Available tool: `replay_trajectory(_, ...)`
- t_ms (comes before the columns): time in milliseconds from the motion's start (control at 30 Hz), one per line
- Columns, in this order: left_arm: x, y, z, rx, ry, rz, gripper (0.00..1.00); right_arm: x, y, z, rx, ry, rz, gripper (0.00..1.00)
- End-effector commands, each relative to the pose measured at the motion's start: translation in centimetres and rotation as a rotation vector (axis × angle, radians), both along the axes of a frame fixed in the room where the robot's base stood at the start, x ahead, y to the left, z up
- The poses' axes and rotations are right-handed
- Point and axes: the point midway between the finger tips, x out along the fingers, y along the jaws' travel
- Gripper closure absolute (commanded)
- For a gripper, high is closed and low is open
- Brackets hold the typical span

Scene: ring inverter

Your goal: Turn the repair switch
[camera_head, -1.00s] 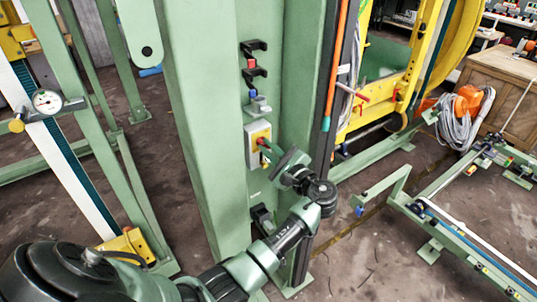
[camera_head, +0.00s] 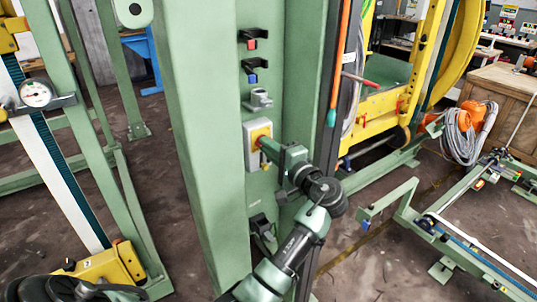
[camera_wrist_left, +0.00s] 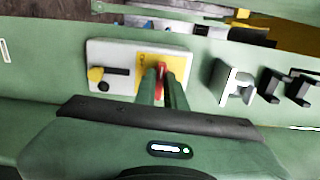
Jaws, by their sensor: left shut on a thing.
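The repair switch is a grey box with a yellow plate (camera_head: 251,134) and a red knob, fixed on the green column. In the left wrist view its yellow plate (camera_wrist_left: 147,66) and red knob (camera_wrist_left: 161,70) show at the middle. My left gripper (camera_head: 264,144) reaches the switch from the lower right. In the left wrist view the two green fingers (camera_wrist_left: 163,86) are shut on the red knob, one on each side. The fingers partly hide the knob. My right gripper is not in view.
Black hooks with red and blue parts (camera_head: 253,78) and a grey holder (camera_head: 259,99) sit above the switch on the column. A black bracket (camera_head: 262,226) is below it. A green frame (camera_head: 445,215) stands on the floor at right.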

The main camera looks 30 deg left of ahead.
Motion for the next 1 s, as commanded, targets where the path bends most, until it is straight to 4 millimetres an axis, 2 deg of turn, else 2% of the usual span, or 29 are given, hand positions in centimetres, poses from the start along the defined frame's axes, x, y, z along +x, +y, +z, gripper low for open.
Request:
replay_trajectory(200,0.01,-0.06,-0.26,-0.021,-0.043,-0.001,1.00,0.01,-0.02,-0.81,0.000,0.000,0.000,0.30)
replay_trajectory(667,-0.01,-0.05,-0.19,-0.026,-0.053,0.000,1.00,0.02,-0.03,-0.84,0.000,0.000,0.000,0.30)
replay_trajectory(700,-0.01,-0.05,-0.19,-0.026,-0.053,0.000,0.81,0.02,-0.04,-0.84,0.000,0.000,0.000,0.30)
replay_trajectory(767,-0.01,-0.05,-0.18,-0.026,-0.053,0.000,0.67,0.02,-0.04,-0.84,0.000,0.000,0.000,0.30)
replay_trajectory(1000,0.00,-0.02,-0.10,-0.024,-0.053,0.000,0.67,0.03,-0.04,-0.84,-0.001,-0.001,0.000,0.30)
